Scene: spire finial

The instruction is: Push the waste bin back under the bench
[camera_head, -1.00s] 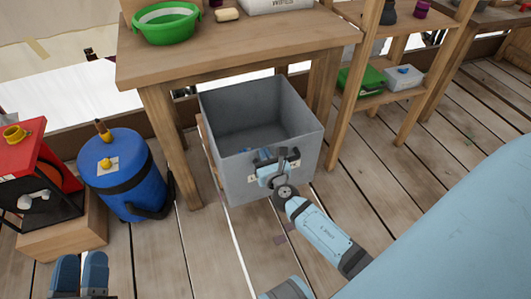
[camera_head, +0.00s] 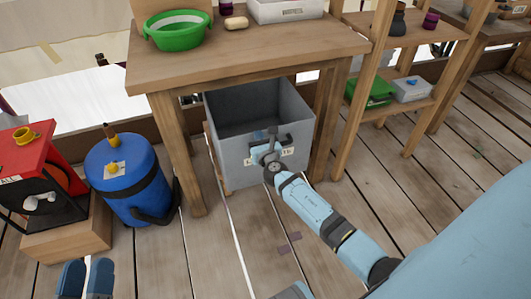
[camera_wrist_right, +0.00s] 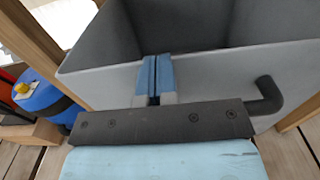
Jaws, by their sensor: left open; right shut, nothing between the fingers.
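The grey, open-topped waste bin (camera_head: 232,160) stands upright on the plank floor between the legs of the wooden bench (camera_head: 250,58). Its rear part is under the bench top and its front part still shows in front of it. My right gripper (camera_head: 262,138) is shut and empty, with its fingertips at the upper front wall of the bin. In the right wrist view the shut blue fingers (camera_wrist_right: 153,80) are against or very near the front wall (camera_wrist_right: 215,75); exact contact is hard to tell. My left gripper (camera_head: 85,279) is open and empty at the bottom left, away from the bin.
A blue drum (camera_head: 130,180) and a red-topped box (camera_head: 35,160) on a wooden block (camera_head: 75,235) stand left of the bench. A green basin (camera_head: 178,30) is on the bench. A shelf (camera_head: 400,110) stands right. Floor in front is clear.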

